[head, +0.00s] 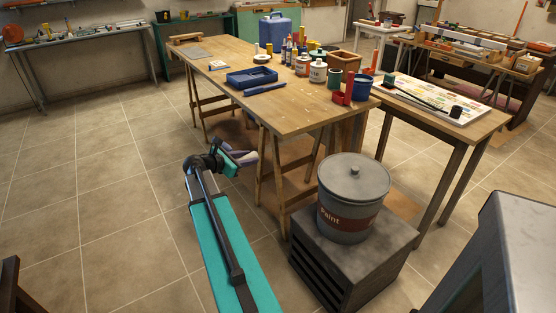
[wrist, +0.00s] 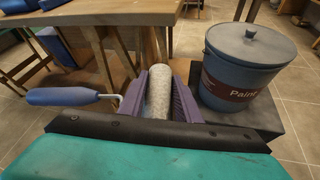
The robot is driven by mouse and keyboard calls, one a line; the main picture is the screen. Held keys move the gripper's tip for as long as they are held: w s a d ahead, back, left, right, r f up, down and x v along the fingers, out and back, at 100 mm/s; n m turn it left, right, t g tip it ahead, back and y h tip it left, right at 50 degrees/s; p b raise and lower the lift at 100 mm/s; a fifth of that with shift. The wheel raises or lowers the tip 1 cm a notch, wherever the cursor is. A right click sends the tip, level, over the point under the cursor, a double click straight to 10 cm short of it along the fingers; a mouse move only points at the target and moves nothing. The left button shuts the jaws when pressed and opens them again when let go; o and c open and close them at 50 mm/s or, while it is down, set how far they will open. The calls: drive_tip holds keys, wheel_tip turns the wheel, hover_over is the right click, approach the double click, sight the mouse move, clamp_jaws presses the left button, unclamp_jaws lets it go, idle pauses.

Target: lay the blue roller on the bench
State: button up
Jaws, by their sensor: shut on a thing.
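The blue roller has a blue handle (wrist: 62,96), a bent metal rod and a pale speckled sleeve. In the wrist view its sleeve stands between the two purple fingers of my gripper (wrist: 160,95), and the handle sticks out to the left. My gripper (head: 240,157) is shut on the roller. In the head view it is low, in front of the bench's near-left side and below the top; the roller is hard to make out there. The bench (head: 300,116) is a long wooden top on trestle legs. Its edge (wrist: 110,14) crosses the top of the wrist view.
A blue tray (head: 251,77) lies on the bench with a blue object in front of it. Jars, bottles and a wooden box (head: 344,61) crowd its right part. A grey paint bucket (head: 350,190) stands on a dark crate (head: 345,255) right of my arm. The near bench edge has bare room.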

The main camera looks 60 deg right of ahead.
drive_tip(key=w+a+r+n+t+y, duration=0.25)
drive_tip(key=w+a+n+t, duration=0.4)
drive_tip(key=w+a, duration=0.75)
drive_tip(key=w+a+r+n+t+y, duration=0.1)
drive_tip(key=w+a+r+n+t, duration=0.5)
drive_tip(key=w+a, duration=0.75)
drive_tip(key=w+a+r+n+t+y+p, duration=0.1)
drive_tip(key=a+r+n+y+p, duration=0.15)
drive_tip(key=a+r, duration=0.45)
drive_tip(key=w+a+r+n+t+y+p, duration=0.1)
drive_tip(key=w+a+r+n+t+y, duration=0.15)
drive_tip(key=a, duration=0.85)
drive_tip(key=w+a+r+n+t+y+p, duration=0.1)
drive_tip(key=a+r+n+y+p, duration=0.2)
drive_tip(key=a, duration=0.7)
drive_tip(key=a+r+y+p, duration=0.1)
drive_tip(key=a+r+p, duration=0.1)
drive_tip(key=r+p, duration=0.3)
drive_tip(key=a+r+p, duration=0.3)
drive_tip(key=r+p, duration=0.3)
drive_tip(key=r, duration=0.5)
drive_tip(key=shift+s+a+y, duration=0.25)
drive_tip(key=shift+s+y, duration=0.05)
drive_tip(key=shift+y, duration=0.05)
drive_tip(key=shift+w, duration=0.1)
